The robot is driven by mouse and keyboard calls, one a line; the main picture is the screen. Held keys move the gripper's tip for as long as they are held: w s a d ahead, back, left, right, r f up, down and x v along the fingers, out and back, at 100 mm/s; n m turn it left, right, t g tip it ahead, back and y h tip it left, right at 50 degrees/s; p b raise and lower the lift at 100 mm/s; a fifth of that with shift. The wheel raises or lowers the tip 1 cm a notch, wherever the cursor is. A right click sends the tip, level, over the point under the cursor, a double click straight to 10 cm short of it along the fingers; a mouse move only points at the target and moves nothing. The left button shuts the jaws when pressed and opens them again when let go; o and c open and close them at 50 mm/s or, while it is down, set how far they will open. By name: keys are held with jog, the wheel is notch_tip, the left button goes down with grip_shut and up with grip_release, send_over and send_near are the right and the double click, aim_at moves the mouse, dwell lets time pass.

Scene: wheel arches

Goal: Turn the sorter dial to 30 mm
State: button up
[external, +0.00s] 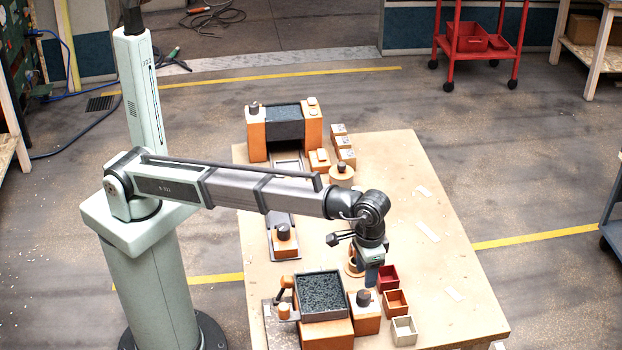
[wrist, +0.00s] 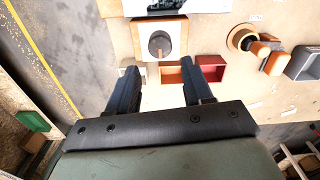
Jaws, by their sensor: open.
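A dark round knob (wrist: 158,44) sits on a white plate on an orange block in the wrist view. I take it for the sorter dial; its scale marks are too small to read. In the external view the dial (external: 363,295) tops the orange block (external: 365,319) beside the small bins. My gripper (external: 371,280) points down above the table, close to the dial block and the red bin. In the wrist view my gripper (wrist: 158,68) is open and empty, its fingers apart just below the dial in the picture. Neither finger visibly touches the dial.
A red bin (external: 388,277), an orange bin (external: 396,303) and a white bin (external: 404,331) line the block's right side. A dark-filled tray (external: 321,296) stands at its left. Other knobbed blocks, including one (external: 284,241), stand farther back. The table's right side is mostly clear.

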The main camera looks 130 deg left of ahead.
jog(key=shift+r, duration=2.45)
